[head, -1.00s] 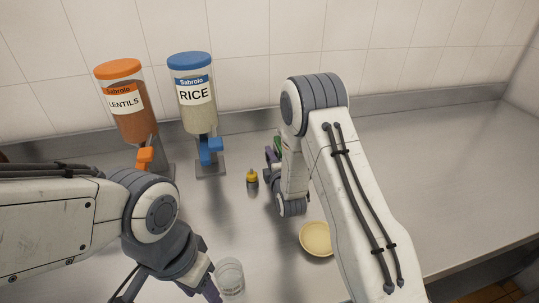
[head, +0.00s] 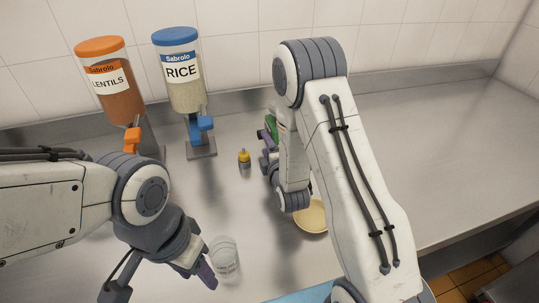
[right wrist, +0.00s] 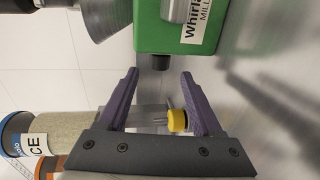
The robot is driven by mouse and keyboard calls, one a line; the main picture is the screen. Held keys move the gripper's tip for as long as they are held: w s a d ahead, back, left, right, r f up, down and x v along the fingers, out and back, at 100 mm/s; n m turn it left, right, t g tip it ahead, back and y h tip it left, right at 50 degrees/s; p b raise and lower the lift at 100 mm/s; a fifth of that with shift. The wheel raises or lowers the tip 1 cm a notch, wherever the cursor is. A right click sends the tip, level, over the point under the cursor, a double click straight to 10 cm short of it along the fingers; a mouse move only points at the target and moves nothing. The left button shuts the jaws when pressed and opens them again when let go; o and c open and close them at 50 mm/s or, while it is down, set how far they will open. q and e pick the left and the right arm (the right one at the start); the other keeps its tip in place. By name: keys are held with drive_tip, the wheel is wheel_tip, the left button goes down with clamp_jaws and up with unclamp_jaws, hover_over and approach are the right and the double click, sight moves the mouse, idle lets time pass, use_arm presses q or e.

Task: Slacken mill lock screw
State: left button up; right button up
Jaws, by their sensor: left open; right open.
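The green mill (right wrist: 178,28) with a white label lies at the top of the right wrist view. A small black knob (right wrist: 160,62), apparently the lock screw, sticks out below its green body. My right gripper (right wrist: 159,78) is open and empty, with its purple fingertips just short of the knob and to either side of it. In the head view the mill (head: 271,127) is mostly hidden behind my right arm. My left gripper (head: 206,274) is open beside a clear cup (head: 224,258); contact with the cup cannot be told.
A lentils dispenser (head: 107,82) and a rice dispenser (head: 181,75) stand at the back left. A small yellow-topped item (head: 244,158) stands on the counter. A yellow bowl (head: 312,216) is partly behind my right arm. The counter's right side is clear.

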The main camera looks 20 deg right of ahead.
drive_tip(key=s, duration=0.2)
drive_tip(key=s+p, duration=0.1)
drive_tip(key=s, duration=0.1)
drive_tip(key=shift+r+p, duration=0.3)
drive_tip(key=shift+r, duration=0.1)
drive_tip(key=shift+s, duration=0.3)
